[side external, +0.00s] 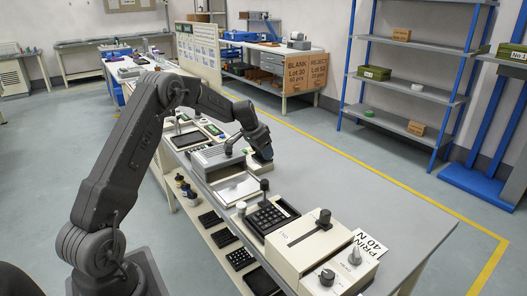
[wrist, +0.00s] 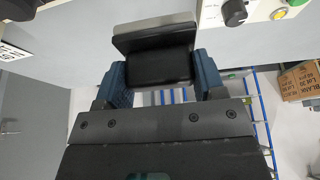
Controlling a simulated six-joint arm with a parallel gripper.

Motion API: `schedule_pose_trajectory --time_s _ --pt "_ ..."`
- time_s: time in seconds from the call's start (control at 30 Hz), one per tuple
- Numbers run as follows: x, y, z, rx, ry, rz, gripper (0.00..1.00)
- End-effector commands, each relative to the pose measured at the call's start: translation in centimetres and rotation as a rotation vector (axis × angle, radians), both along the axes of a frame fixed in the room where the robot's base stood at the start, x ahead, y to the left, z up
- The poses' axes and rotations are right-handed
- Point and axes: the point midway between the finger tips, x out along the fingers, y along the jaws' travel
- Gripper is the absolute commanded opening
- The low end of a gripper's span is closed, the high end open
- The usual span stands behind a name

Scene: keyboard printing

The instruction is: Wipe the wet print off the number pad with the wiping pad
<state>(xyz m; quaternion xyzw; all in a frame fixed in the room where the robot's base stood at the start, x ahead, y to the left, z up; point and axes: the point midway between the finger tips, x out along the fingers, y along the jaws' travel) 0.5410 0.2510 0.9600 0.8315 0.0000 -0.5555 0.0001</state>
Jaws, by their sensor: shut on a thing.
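My gripper (wrist: 160,80) is shut on a black block with a grey face, which looks like the wiping pad (wrist: 155,38). Its blue fingers press on both sides of the block. In the side external view my gripper (side external: 262,152) is low over the far part of the bench, beyond the grey box and apart from the number pad. The number pad (side external: 270,215), with black keys, sits in a pale fixture near the middle of the bench. Wet print on its keys cannot be made out.
Several black keypads (side external: 225,238) lie on the lower shelf. The bench's right side (side external: 350,190) is clear.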

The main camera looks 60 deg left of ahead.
Motion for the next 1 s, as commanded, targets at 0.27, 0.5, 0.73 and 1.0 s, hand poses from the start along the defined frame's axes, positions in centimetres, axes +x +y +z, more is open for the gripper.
schedule_pose_trajectory --time_s 0.27,0.5,0.73,1.0 --pt "0.0 0.0 0.0 0.0 0.0 0.0 0.35" --pt "0.1 0.0 2.8 0.003 -0.006 0.0 0.35" --pt "0.1 0.0 8.7 0.004 -0.006 -0.001 0.35" --pt "-1.3 -2.9 8.2 -0.001 0.001 -0.283 0.35"
